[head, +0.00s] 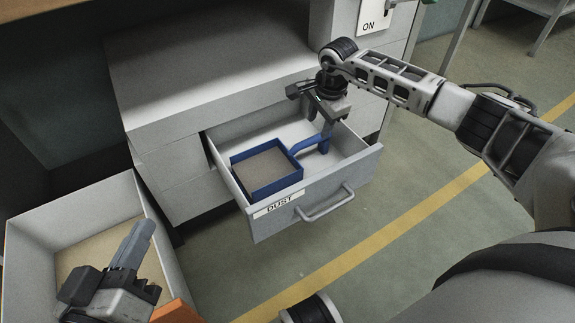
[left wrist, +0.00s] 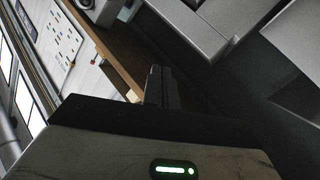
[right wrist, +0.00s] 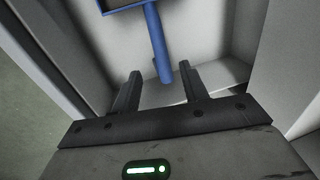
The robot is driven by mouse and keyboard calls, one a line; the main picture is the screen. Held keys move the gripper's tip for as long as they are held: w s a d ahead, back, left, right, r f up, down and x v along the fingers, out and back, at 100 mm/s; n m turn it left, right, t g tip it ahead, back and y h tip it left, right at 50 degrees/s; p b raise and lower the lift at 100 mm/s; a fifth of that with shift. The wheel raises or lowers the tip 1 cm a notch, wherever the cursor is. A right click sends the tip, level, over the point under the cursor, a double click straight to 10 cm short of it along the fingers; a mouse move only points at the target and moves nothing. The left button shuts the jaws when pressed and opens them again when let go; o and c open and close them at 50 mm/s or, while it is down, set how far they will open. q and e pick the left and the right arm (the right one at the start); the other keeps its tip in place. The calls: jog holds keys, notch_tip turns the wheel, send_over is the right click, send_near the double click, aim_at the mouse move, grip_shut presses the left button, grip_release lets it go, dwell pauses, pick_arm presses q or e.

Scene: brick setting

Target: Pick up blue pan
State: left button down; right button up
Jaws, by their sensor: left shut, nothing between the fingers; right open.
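The blue pan (head: 267,168) lies in the open drawer marked DUST (head: 314,206). It has a square blue rim, a tan inside and a blue handle (head: 308,144) that points to the right. My right gripper (head: 325,126) is over the drawer at the end of the handle. In the right wrist view the handle (right wrist: 158,45) comes down between the two open fingers (right wrist: 160,88), with gaps on both sides. My left gripper (head: 136,243) is shut and empty over a bin at the lower left. The left wrist view shows its closed fingers (left wrist: 160,87) away from the pan.
The open drawer's front has a metal handle (head: 326,206). A grey cabinet (head: 200,60) stands behind it. A white bin with a tan bottom (head: 22,262) and an orange side stands at the lower left. The floor with a yellow line (head: 400,232) is clear.

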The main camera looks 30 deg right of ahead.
aim_at(315, 137)
jog(key=f, duration=0.1)
jog(key=f+b, duration=0.1)
jog(key=f, duration=0.1)
jog(key=shift+w+f, duration=0.3)
jog(key=shift+w, duration=0.05)
jog(key=f+b, duration=0.1)
jog(key=f, duration=0.1)
jog(key=w+f+b, duration=0.1)
jog(key=f+b, duration=0.1)
jog(key=shift+w+d+f, duration=0.1)
jog(key=shift+d+f, duration=0.05)
jog(key=shift+f, duration=0.15)
pick_arm(q)
notch_tip(315, 137, up, 6)
jog(key=w+m+t+h, duration=0.2)
jog(key=m+t, duration=0.1)
jog(key=t, duration=0.1)
jog(key=shift+w+a, duration=0.15)
jog(key=shift+a, duration=0.2)
pick_arm(e)
grip_shut()
